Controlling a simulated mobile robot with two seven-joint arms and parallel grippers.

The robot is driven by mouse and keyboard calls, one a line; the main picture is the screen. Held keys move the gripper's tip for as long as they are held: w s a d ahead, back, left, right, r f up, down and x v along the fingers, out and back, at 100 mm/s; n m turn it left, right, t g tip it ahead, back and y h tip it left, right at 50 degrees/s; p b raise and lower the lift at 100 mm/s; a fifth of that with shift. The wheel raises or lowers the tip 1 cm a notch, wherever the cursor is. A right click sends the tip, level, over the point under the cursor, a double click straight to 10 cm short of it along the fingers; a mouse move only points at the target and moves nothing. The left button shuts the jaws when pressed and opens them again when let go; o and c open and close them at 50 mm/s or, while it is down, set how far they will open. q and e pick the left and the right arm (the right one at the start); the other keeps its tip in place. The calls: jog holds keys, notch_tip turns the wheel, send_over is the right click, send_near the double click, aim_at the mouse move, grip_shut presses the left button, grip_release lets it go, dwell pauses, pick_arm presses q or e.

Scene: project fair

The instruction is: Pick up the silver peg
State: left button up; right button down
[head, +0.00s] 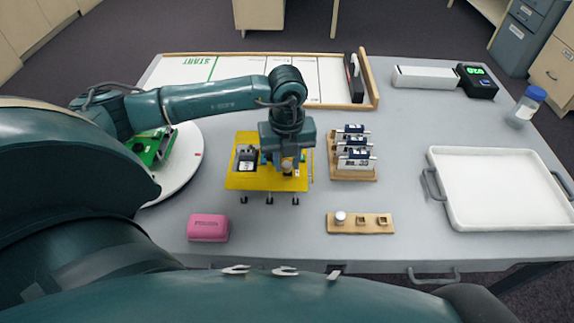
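A small, pale silver-white round peg (340,216) stands in the left socket of a wooden block (350,229) near the table's front edge. My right gripper is not in view.
A wooden rack (367,176) with several labelled blocks stands behind the peg block. A pink box (208,228) sits at the front left, a white tray (437,158) at the right. A white round plate (188,166) carries a green circuit board (152,146). Table between rack and tray is clear.

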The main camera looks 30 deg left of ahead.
aim_at(287, 164)
pick_arm(q)
jog(key=shift+c, duration=0.3)
grip_shut()
notch_tip(287, 164, up, 10)
dwell(0.4)
